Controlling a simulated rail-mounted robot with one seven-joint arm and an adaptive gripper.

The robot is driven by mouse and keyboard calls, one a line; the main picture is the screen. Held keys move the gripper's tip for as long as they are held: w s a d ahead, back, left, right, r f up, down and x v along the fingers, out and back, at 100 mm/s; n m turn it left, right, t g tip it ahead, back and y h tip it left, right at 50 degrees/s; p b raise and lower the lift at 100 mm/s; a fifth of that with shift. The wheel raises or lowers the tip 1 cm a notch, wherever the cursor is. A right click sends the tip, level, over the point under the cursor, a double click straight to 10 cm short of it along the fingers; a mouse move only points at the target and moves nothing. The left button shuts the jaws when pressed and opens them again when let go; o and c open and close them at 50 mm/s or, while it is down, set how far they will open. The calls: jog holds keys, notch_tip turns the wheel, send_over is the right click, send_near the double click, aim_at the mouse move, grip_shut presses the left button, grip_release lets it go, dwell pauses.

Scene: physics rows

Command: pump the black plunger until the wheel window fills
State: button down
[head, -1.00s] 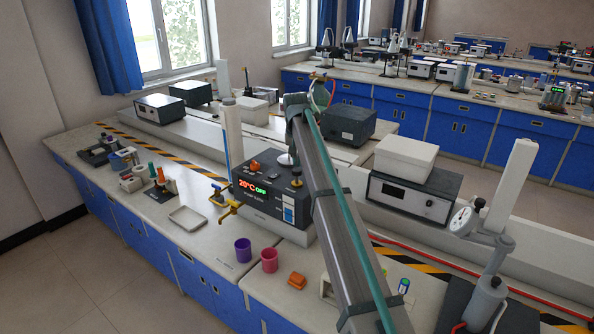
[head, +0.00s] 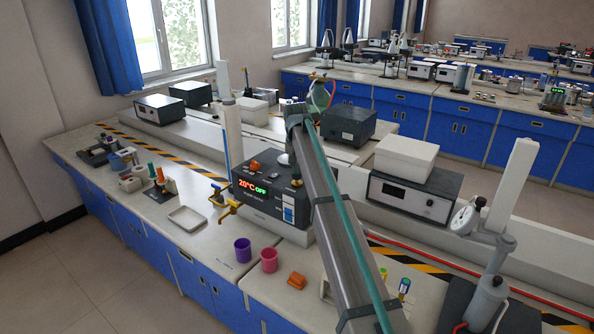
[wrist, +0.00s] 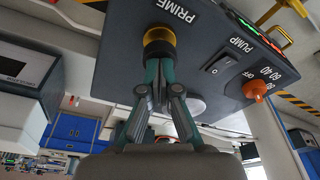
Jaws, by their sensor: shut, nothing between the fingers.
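The pump box (head: 262,192) is a dark box with a sloped top and a display reading 20°C OFF. In the wrist view, the plunger (wrist: 160,38), black with an amber collar, stands beside the PRIME label. My gripper (wrist: 159,64) is shut, with its teal fingertips at the plunger and seemingly touching its top. The fingers cover part of the plunger. A pale round disc (wrist: 198,106) on the panel may be the wheel window; its fill cannot be told. In the head view my arm hides most of the gripper.
The panel also bears a PUMP switch (wrist: 217,64) and an orange knob (wrist: 256,90). Yellow taps (head: 228,212) stick out at the box's left. Purple (head: 243,250) and pink (head: 269,260) cups stand in front. A gauge stand (head: 490,270) is at right.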

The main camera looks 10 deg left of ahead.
jog(key=shift+f, duration=0.25)
jog(key=shift+r, duration=0.2)
jog(key=shift+r+p, duration=0.95)
jog(key=shift+r, duration=0.95)
jog(key=shift+f, duration=0.15)
jog(key=shift+f+b, duration=0.55)
jog(key=shift+f, duration=1.35)
jog(key=shift+r+p, duration=0.9)
jog(key=shift+r, duration=1.15)
